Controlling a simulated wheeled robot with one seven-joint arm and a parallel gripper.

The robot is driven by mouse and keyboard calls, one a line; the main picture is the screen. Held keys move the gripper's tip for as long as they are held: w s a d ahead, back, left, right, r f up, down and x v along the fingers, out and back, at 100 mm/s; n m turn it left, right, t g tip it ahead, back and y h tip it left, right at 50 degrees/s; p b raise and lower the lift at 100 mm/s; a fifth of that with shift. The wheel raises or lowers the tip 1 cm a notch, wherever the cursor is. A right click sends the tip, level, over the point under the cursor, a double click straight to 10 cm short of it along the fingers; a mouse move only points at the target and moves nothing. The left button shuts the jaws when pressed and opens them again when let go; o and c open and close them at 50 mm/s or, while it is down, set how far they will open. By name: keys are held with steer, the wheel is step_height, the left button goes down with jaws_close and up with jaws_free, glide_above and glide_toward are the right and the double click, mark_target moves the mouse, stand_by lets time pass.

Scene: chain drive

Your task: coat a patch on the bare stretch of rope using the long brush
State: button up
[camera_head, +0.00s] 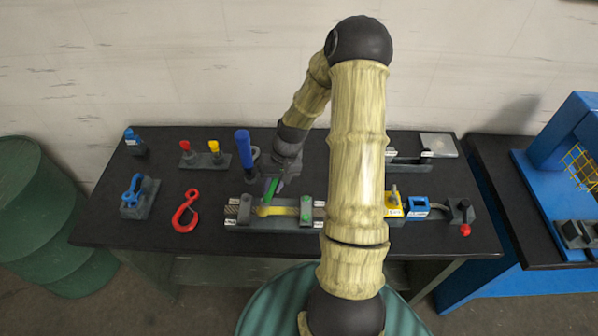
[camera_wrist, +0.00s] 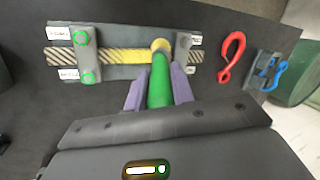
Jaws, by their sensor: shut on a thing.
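My gripper (camera_head: 271,190) is shut on the green handle of the brush (camera_wrist: 160,80), between its two purple-grey fingers. The brush points down at the rope, and its round yellow head (camera_wrist: 160,46) appears to touch it. The rope (camera_wrist: 58,56) lies straight in a grey fixture (camera_head: 265,227) with two clamp blocks (camera_wrist: 86,54). Between the blocks, a yellow stretch (camera_wrist: 125,56) covers much of the rope; it also shows in the head view (camera_head: 280,210). The brush head is at one end of this yellow stretch, hiding the rope under it.
A red hook (camera_head: 185,212) and a blue shackle (camera_head: 133,190) lie left of the fixture. A tall blue cylinder (camera_head: 243,148) stands close beside my gripper. A rack with red and yellow pieces (camera_head: 205,159) is behind. Yellow and blue blocks (camera_head: 417,206) sit at the right.

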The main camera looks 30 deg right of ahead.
steer(key=r, duration=0.1)
steer(key=r+p, duration=0.2)
steer(key=shift+w+r, duration=0.25)
steer(key=shift+w, duration=0.05)
steer(key=shift+s+d+r+p, duration=0.1)
steer(key=shift+s+r+p, duration=0.05)
steer(key=shift+r+p, duration=0.35)
steer(key=shift+s+d+r+p, duration=0.1)
steer(key=shift+r+p, duration=0.3)
steer(key=shift+r, duration=0.2)
steer(key=shift+a+r, duration=0.15)
steer(key=shift+r, duration=0.1)
steer(key=shift+w+f, duration=0.1)
steer(key=shift+f, duration=0.05)
